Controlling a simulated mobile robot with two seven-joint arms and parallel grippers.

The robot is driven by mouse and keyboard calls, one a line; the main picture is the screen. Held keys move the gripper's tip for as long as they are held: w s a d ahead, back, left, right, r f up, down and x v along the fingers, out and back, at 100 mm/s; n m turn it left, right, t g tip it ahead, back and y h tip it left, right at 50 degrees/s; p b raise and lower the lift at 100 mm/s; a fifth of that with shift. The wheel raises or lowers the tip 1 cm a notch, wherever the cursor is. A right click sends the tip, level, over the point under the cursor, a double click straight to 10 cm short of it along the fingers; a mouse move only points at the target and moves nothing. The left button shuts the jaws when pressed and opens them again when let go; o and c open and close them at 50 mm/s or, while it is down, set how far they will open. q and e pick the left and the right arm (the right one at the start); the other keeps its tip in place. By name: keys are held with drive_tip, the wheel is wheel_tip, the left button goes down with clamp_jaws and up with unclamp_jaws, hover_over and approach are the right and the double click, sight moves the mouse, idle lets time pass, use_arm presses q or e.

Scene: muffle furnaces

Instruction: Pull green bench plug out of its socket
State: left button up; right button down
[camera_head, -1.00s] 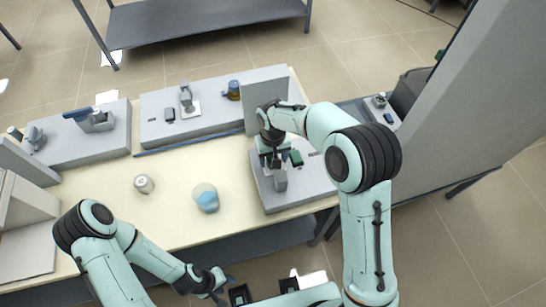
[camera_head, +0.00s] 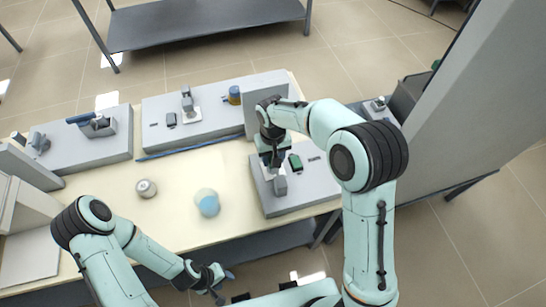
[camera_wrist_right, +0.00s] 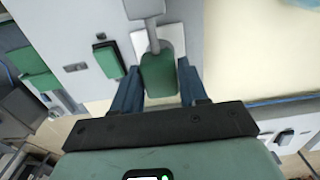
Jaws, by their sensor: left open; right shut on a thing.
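The green bench plug (camera_wrist_right: 158,76) shows in the right wrist view, between the two dark blue fingers of my right gripper (camera_wrist_right: 160,92). The gripper is shut on it. A white plate (camera_wrist_right: 170,42) lies behind the plug, and a grey rod runs from it toward a grey block (camera_wrist_right: 143,8). I cannot tell whether the plug is seated in its socket. In the head view, my right gripper (camera_head: 272,158) points down over the right grey bench unit (camera_head: 312,187), and its own wrist hides the plug. My left gripper (camera_head: 215,279) is open and empty in front of the bench.
A green block (camera_head: 295,161) sits on the same unit close beside the right gripper. A grey upright panel (camera_head: 262,87) stands behind it. A white jar (camera_head: 146,188) and a blue-topped round container (camera_head: 207,202) stand on the cream bench top, which is otherwise clear in the middle.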

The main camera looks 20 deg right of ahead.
use_arm(q)
drive_tip(key=shift+s+f, duration=0.1)
drive_tip(key=shift+s, duration=0.05)
use_arm(e)
drive_tip(key=shift+w+r, duration=0.15)
drive_tip(key=shift+r, duration=0.05)
drive_tip(key=c, duration=0.7)
unclamp_jaws()
use_arm(q)
drive_tip(key=shift+w+r+p, duration=0.55)
drive_tip(key=shift+w+r, duration=0.2)
drive_tip(key=shift+r, duration=0.1)
use_arm(e)
wheel_tip(320, 180, up, 13)
drive_tip(key=shift+r, duration=0.2)
